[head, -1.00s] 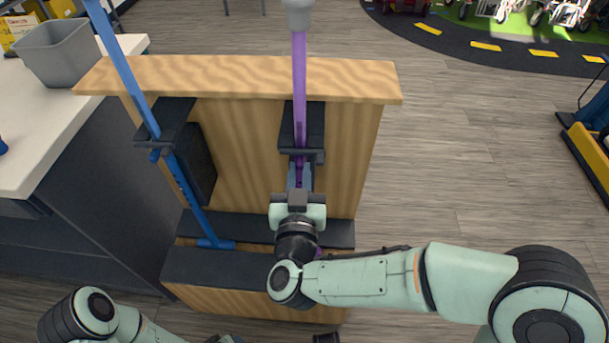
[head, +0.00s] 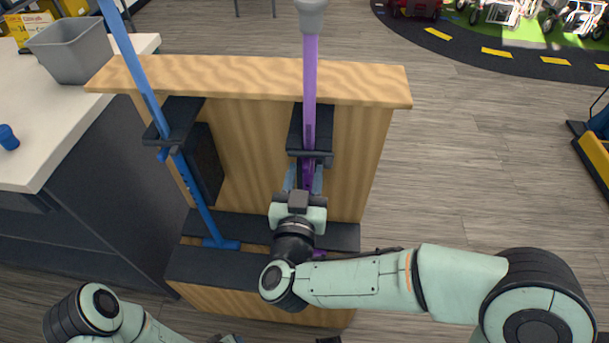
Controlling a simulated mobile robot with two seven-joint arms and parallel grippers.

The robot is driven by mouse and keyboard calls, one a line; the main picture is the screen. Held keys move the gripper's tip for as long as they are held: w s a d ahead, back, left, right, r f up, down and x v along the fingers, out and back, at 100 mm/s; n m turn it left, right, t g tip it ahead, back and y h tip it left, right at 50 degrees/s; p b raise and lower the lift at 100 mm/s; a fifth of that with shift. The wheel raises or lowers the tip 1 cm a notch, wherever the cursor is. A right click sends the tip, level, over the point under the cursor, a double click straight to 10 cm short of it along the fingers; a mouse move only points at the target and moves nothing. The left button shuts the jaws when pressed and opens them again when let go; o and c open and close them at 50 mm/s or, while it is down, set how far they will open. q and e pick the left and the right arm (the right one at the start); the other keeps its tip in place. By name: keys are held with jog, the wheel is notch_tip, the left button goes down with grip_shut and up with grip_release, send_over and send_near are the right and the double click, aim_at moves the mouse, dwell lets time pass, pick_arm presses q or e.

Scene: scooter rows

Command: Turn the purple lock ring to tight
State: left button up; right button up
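A purple pole (head: 310,75) with a grey top stands upright in a dark clamp on the wooden stand. Purple shows low on it, between the fingers of my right gripper (head: 304,180); the lock ring cannot be made out clearly there. The fingers lie on either side of the purple part, just below the clamp. The gripper body hides much of the lower pole. Whether the fingers press on it is not clear.
The wooden stand (head: 240,82) also holds a leaning blue pole (head: 140,75) in a dark bracket. A counter on the left carries a grey bin (head: 70,52) and a blue item (head: 8,138). Open floor lies to the right of the stand.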

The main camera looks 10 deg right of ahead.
pick_arm(q)
jog(key=shift+s+d+r+p, duration=0.25)
jog(key=shift+s+r+p, duration=0.1)
jog(key=shift+s, duration=0.15)
jog(key=shift+s+d+r+p, duration=0.25)
jog(key=shift+s+r+p, duration=0.05)
jog(key=shift+s, duration=0.2)
pick_arm(e)
jog(key=v, duration=1.3)
jog(key=shift+s, duration=0.2)
